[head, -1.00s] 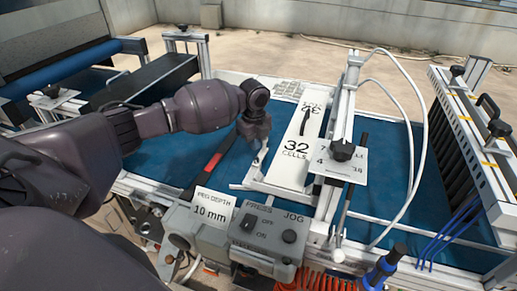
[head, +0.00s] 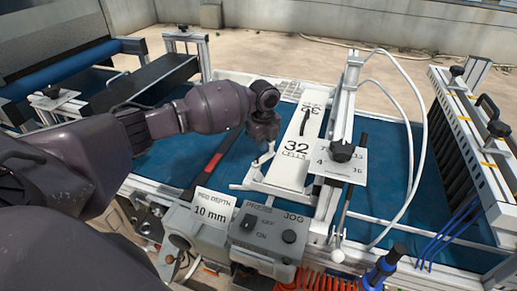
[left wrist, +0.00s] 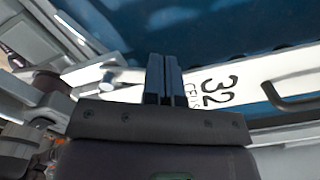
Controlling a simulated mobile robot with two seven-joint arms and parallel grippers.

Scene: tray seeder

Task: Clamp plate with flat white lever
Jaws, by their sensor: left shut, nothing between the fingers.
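The white plate marked 32 CELLS (head: 288,165) lies on the blue bed, with a black handle along its far part. A small white lever (head: 263,158) stands out at the plate's near left edge, tilted up, beside a flat white bar (head: 240,187). My left gripper (head: 268,142) is just above and behind the lever, at the plate's left edge. In the left wrist view its fingers (left wrist: 164,75) are shut together and empty, over the plate's edge near the 32 print. Whether they touch the lever I cannot tell. My right gripper is not in view.
A white upright frame with a black knob (head: 341,151) stands right of the plate. A control box (head: 265,235) and a 10 mm peg depth sign (head: 213,206) are at the front. A red and black strip (head: 212,162) lies left of the plate.

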